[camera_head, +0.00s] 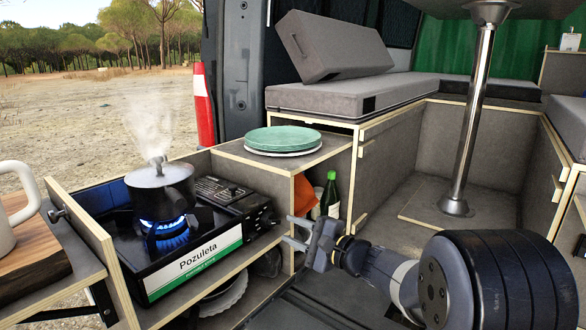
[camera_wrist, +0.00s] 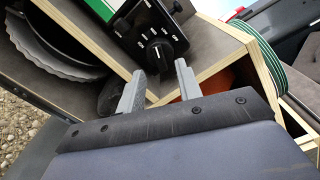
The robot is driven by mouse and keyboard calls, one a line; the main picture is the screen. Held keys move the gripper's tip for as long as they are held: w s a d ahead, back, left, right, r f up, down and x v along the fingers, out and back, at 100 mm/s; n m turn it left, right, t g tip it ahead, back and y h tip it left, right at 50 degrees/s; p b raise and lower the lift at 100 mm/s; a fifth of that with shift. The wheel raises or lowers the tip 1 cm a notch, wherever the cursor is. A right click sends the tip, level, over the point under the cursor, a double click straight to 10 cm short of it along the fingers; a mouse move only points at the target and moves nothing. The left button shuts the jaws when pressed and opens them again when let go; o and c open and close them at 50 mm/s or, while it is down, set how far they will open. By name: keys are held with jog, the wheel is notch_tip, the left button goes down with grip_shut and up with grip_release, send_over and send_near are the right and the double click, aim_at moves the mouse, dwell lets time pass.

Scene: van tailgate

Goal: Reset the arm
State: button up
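My gripper (camera_head: 291,230) is at the right of the stove, pointing left toward its front right corner and knob. In the wrist view, its two fingers (camera_wrist: 160,74) stand apart with nothing between them. The stove's black knob (camera_wrist: 158,49) shows just beyond the fingertips; I see no clear contact. My arm (camera_head: 375,265) reaches in from the lower right.
A steaming pot (camera_head: 160,187) sits over a lit blue flame on the camping stove (camera_head: 200,252). A wooden shelf (camera_head: 228,152) holds stacked green and white plates (camera_head: 282,139). A bottle (camera_head: 331,194) stands below. A metal post (camera_head: 470,120) rises from the floor.

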aim_at(277, 223)
jog(key=x, duration=0.3)
jog(key=shift+w+a+f, duration=0.1)
jog(key=shift+w+a, duration=0.1)
jog(key=shift+a, duration=0.1)
jog(key=shift+w, duration=0.15)
jog(key=shift+n, duration=0.7)
